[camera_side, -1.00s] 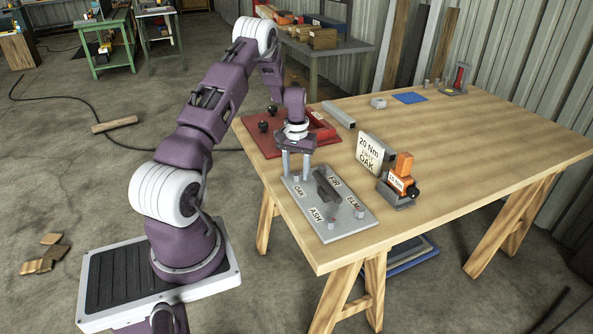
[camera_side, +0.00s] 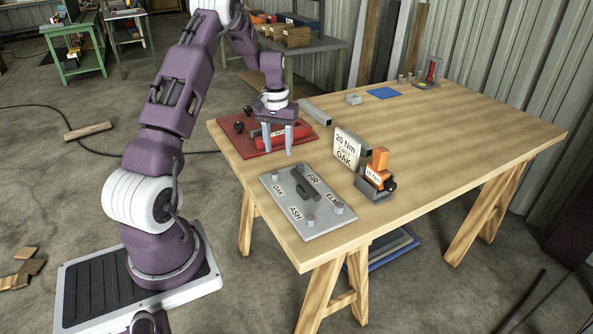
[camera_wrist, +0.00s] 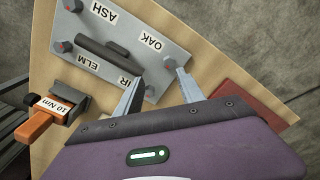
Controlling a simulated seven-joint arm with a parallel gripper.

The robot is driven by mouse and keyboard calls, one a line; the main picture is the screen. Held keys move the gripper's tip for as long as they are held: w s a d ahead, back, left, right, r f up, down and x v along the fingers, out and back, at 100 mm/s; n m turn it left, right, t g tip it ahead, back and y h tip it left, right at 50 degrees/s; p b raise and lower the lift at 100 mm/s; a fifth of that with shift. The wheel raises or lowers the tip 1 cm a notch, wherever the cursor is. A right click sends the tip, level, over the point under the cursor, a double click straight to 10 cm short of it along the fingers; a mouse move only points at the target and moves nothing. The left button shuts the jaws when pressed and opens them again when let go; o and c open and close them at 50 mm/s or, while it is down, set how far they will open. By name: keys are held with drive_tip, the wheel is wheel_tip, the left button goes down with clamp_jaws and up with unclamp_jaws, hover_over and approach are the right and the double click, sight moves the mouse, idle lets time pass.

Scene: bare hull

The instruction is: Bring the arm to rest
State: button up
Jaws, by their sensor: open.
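My gripper (camera_side: 278,148) is open and empty, with its two fingers pointing down. In the side view it hangs above the table, between the grey plate (camera_side: 322,222) and the red board (camera_side: 238,142). The plate carries a dark handle (camera_side: 307,186) and bolts labelled OAK, FIR, ELM and ASH. In the wrist view the spread fingertips (camera_wrist: 156,76) overlap the near edge of the plate (camera_wrist: 133,36); they look raised above it. The FIR label is partly hidden there by a finger.
An orange tool (camera_side: 379,160) marked 10 Nm stands in a dark holder beside a sign (camera_side: 346,150) reading 20 Nm and OAK. A grey bar (camera_side: 315,111) and a blue mat (camera_side: 384,93) lie farther back. The table's right side (camera_side: 480,140) is clear.

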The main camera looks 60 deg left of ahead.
drive_tip(key=w+d+r+m+t, duration=0.1)
drive_tip(key=d+r+m, duration=0.1)
drive_tip(key=d+r, duration=0.95)
drive_tip(key=s+d+r+m+t, duration=0.25)
drive_tip(key=s+d+r, duration=0.35)
drive_tip(key=d+r, duration=0.5)
drive_tip(key=s+d+f+m+t, duration=0.1)
drive_tip(key=s+d+m, duration=0.3)
drive_tip(key=s+d, duration=0.7)
drive_tip(key=s+t, duration=0.1)
drive_tip(key=s, duration=0.3)
drive_tip(key=shift+s+d+f, duration=0.25)
drive_tip(key=shift+s+d, duration=0.05)
drive_tip(key=shift+d, duration=0.05)
drive_tip(key=shift+m, duration=0.25)
